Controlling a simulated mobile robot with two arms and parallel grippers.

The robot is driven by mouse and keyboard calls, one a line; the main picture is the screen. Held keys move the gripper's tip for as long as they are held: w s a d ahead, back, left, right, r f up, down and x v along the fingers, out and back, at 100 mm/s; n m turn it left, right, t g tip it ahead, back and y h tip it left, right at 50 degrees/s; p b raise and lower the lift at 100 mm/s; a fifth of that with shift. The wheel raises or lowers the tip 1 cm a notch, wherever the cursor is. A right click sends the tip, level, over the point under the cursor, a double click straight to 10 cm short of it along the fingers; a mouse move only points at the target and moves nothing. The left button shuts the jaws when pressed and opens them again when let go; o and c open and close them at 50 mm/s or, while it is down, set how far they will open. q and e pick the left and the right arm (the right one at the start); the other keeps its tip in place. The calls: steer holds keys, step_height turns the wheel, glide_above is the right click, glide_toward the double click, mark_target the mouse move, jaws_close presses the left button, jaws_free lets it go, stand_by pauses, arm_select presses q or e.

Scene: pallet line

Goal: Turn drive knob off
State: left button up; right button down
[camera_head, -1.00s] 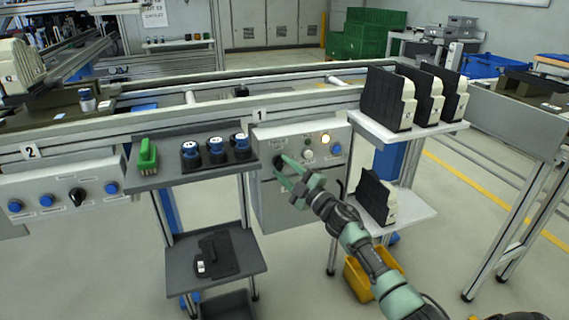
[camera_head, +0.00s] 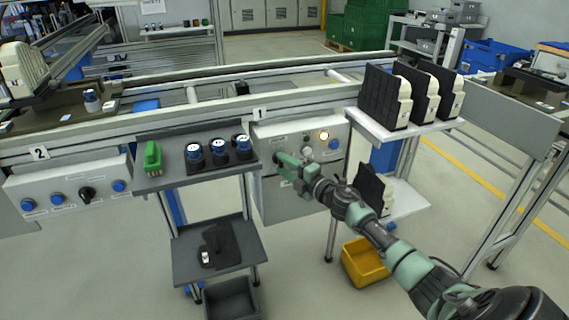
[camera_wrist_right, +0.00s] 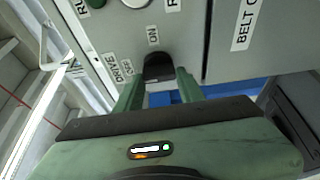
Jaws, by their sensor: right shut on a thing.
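The black drive knob (camera_wrist_right: 158,67) is on the grey control panel (camera_wrist_right: 185,28), by the labels DRIVE, ON and OFF in the right wrist view. My right gripper (camera_wrist_right: 158,92) is shut on it, with one green finger on each side. A lit round lamp (camera_head: 323,135) with an orange rim and a blue button (camera_head: 334,145) are on the right of this panel. My left gripper is not in view.
A shelf with black-and-white units (camera_head: 385,97) stands right of the panel, close to my right arm. Left are a shelf with blue-topped parts (camera_head: 218,149) and a green brush-like item (camera_head: 153,158).

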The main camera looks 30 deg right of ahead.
stand_by(0.3)
steer(key=c, duration=0.9)
jaws_free()
steer(key=shift+s+f, duration=0.1)
